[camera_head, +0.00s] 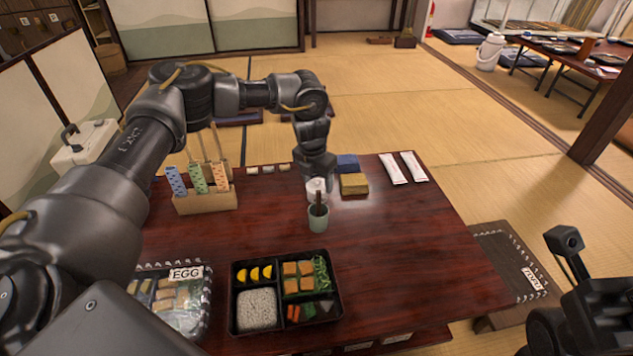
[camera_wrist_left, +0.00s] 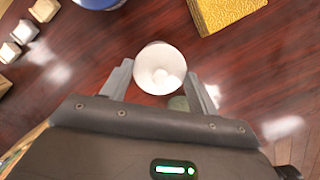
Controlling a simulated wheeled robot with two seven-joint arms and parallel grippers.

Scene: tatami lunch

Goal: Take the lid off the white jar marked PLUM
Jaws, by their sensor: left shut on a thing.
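A small white round jar (camera_head: 317,186) stands on the dark red table, beneath my left gripper (camera_head: 316,178). In the left wrist view the white round thing (camera_wrist_left: 160,66) sits between the two grey fingers (camera_wrist_left: 160,88), with a small pale knob-like shape in its middle. My left gripper is shut on it. I cannot tell where lid and jar body part, and no PLUM marking is readable. Part of my right arm shows at the lower right, but its fingertips do not show.
A bento box (camera_head: 338,300), an EGG tray (camera_head: 205,310) and a wooden holder (camera_head: 205,205) occupy the left and front. The right side is clear.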

